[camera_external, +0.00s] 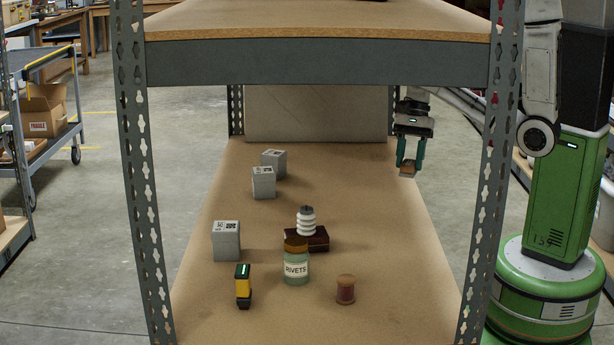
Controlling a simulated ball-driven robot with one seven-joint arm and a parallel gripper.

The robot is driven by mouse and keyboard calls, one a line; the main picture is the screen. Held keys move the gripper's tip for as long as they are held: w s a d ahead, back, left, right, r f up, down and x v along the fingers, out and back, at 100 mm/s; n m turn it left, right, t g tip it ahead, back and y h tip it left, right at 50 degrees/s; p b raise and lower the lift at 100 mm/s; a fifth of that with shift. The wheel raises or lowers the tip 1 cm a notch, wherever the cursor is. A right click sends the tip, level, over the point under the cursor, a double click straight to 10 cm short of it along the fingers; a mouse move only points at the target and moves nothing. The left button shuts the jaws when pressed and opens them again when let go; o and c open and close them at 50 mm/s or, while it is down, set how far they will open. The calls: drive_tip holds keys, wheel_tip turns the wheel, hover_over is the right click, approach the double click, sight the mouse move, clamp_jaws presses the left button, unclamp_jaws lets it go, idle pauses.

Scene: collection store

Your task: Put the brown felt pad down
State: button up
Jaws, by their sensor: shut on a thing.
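My gripper (410,164) reaches in over the right side of the shelf board (330,190), near its back end. Its two teal fingers point down and are shut on the brown felt pad (408,171). The pad is small and brown with a greyish lower edge, and it hangs at the fingertips. I cannot tell whether it touches the board or is a little above it.
Grey boxes (226,241) stand on the left. A rivets jar (296,265), a white insulator (306,222) on a dark block (318,240), a yellow-black device (243,287) and a brown spool (345,289) stand nearer. Metal posts (492,190) flank the board. The board's middle right is clear.

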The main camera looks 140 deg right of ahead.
drive_tip(key=w+d+f+b, duration=0.1)
drive_tip(key=w+d+f, duration=0.1)
drive_tip(key=w, duration=0.1)
drive_tip(key=w+d+f+b, duration=0.2)
drive_tip(key=w+d+f, duration=0.1)
drive_tip(key=w, duration=0.1)
drive_tip(key=w+d+f+b, duration=0.1)
drive_tip(key=w+d+f, duration=0.1)
drive_tip(key=w+f, duration=0.1)
drive_tip(key=shift+w+d+f, duration=0.15)
drive_tip(key=shift+f, duration=0.1)
drive_tip(key=shift+w+d+f, duration=0.1)
drive_tip(key=shift+w+f, duration=0.1)
drive_tip(key=shift+f, duration=0.85)
drive_tip(key=shift+w+d+f, duration=0.1)
drive_tip(key=shift+w+f, duration=0.05)
drive_tip(key=shift+f, duration=0.85)
drive_tip(key=o, duration=1)
drive_tip(key=shift+f, duration=0.1)
drive_tip(key=shift+o, duration=0.2)
